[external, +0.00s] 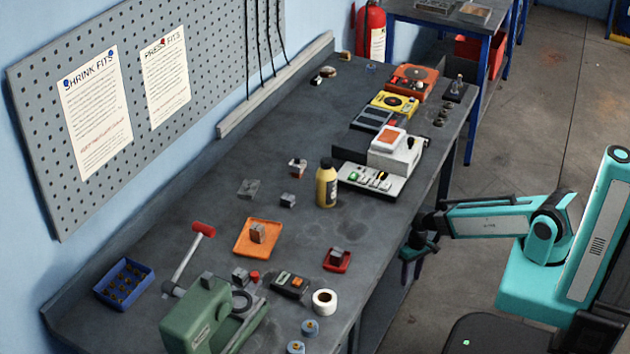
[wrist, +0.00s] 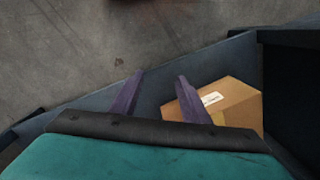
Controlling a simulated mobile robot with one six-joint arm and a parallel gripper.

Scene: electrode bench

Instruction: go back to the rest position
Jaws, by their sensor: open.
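My gripper (external: 404,270) hangs off the bench's right edge in the external view, pointing down, clear of everything on the bench top. In the wrist view its two purple fingers (wrist: 152,92) stand apart with nothing between them. My teal arm reaches left from its column at the right of the external view, with the forearm about level.
A cardboard box (wrist: 235,98) lies below, beyond my fingers. Floor (external: 550,110) behind my arm is clear.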

